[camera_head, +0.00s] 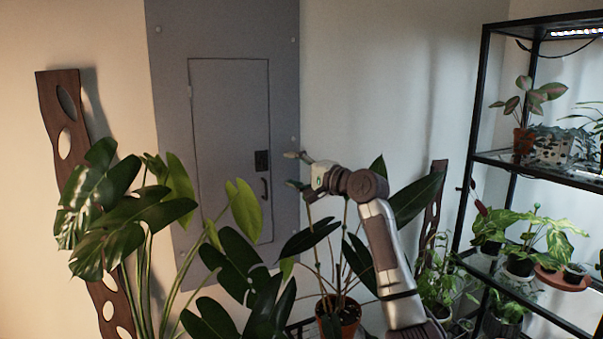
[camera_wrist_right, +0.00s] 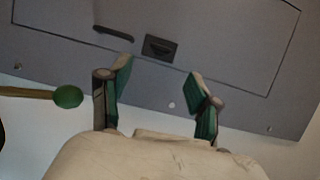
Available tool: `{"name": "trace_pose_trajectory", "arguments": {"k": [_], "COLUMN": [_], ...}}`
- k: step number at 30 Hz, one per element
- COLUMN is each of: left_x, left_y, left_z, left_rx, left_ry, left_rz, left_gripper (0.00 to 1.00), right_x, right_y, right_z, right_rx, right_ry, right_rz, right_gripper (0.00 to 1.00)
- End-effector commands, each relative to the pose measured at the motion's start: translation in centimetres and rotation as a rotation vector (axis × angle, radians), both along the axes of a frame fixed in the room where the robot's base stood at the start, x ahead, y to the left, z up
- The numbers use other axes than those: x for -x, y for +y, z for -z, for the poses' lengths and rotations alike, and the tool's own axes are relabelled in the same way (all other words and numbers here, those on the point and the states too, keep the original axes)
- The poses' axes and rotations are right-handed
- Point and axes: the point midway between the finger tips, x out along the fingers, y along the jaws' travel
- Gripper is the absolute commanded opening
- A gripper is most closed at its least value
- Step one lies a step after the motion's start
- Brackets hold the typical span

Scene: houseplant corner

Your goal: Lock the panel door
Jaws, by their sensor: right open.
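The grey panel (camera_head: 170,130) is mounted on the wall in the head view. Its door (camera_head: 225,110) looks closed, flush with the frame. On the door's right side are a dark lock latch (camera_head: 261,160) and a dark handle (camera_head: 264,188) below it. The latch (camera_wrist_right: 160,47) and handle (camera_wrist_right: 113,33) also show in the wrist view. My right gripper (camera_head: 291,170) is open and empty, just right of the latch and apart from it. In the wrist view its fingers (camera_wrist_right: 158,76) stand either side of the latch's line. My left gripper is not in view.
A large leafy plant (camera_head: 125,205) and a potted plant (camera_head: 338,315) stand below the panel, leaves partly covering its lower part. A black shelf (camera_head: 470,150) with several plants is at right. A green-tipped stick (camera_wrist_right: 68,97) is beside my gripper in the wrist view.

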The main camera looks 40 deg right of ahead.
Motion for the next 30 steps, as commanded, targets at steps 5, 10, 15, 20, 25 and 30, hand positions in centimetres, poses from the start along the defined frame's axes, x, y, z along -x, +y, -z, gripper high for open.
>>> {"name": "trace_pose_trajectory", "arguments": {"k": [5,10,15,20,25,30], "left_x": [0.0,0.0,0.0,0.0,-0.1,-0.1], "left_y": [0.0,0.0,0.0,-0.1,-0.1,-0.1], "left_z": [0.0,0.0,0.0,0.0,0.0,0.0], "left_rx": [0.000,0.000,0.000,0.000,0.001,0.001], "left_ry": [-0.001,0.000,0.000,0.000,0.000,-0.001], "left_rz": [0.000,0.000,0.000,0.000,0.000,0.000], "left_gripper": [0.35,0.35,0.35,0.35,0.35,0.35], "right_x": [2.3,2.9,2.9,2.9,2.9,2.3], "right_y": [-0.3,-0.4,-0.4,-0.4,-0.3,1.5], "right_z": [0.1,0.0,0.0,0.0,0.0,3.4], "right_rx": [0.000,0.000,-0.001,-0.001,0.000,0.075], "right_ry": [0.001,0.000,0.000,0.000,0.000,0.062], "right_rz": [0.000,0.000,0.000,0.000,0.000,-0.016], "right_gripper": [0.62,0.62,0.62,0.62,0.62,0.62]}}
